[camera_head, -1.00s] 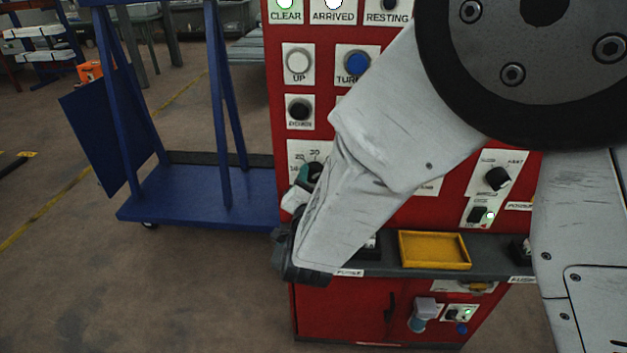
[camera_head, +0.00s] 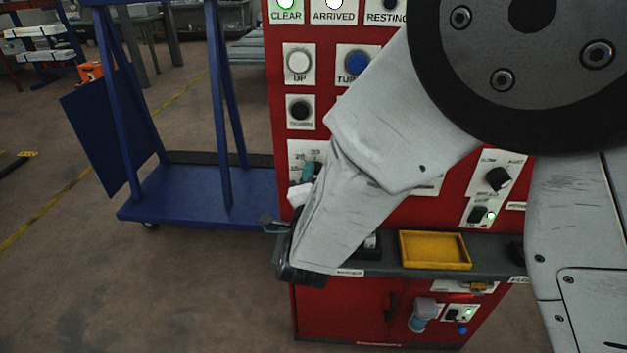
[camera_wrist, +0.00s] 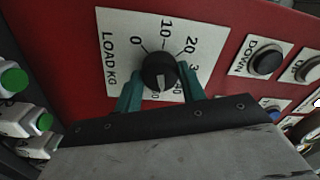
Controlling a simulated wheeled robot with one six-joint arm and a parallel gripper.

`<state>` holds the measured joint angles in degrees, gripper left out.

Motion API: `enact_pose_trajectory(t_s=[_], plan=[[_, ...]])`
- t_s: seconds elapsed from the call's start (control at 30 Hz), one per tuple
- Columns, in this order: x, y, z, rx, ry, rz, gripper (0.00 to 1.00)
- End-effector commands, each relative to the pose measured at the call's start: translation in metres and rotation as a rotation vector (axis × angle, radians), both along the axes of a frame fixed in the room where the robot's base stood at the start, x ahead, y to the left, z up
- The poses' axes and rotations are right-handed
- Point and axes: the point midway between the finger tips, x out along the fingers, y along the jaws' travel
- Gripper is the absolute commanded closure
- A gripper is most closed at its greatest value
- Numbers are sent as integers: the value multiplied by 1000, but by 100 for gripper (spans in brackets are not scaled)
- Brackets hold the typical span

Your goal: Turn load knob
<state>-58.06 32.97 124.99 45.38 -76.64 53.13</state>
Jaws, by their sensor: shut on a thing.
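The load knob (camera_wrist: 158,70) is black and round, on a white plate (camera_wrist: 117,40) marked LOAD KG with numbers around it. Its white mark points down in the wrist view. My gripper (camera_wrist: 161,69) has teal fingers on the left and right sides of the knob and is shut on it. In the head view, the load plate (camera_head: 296,150) shows at the left edge of the red panel, with one teal finger of my gripper (camera_head: 309,171) in front. My arm hides most of the knob there.
The red panel (camera_head: 283,120) holds other buttons, including DOWN (camera_wrist: 266,61) beside the load plate. A grey ledge with a yellow tray (camera_head: 436,250) runs below. A blue cart (camera_head: 190,190) stands left of the panel, with open floor in front.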

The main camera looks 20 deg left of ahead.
Motion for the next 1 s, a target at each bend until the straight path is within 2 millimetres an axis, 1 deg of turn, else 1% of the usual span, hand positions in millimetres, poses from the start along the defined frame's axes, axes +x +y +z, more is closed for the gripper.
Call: enact_pose_trajectory(t_s=[0.33, 0.37, 0.4, 0.43, 0.67, 0.77, 0.87, 1.0], plan=[[-1, 0, -1, -1, 3, 1, 83], [-1, 0, -1, -1, 3, 1, 54], [-1, 0, -1, -1, 3, 1, 43], [-1, 0, -1, -1, 3, 1, 38], [0, 0, -1, 0, 1, 0, 38], [-4, -1, -1, 0, 1, 1, 38], [-15, -3, -1, 0, 1, 2, 38], [-39, -9, -2, 0, 2, 4, 38]])
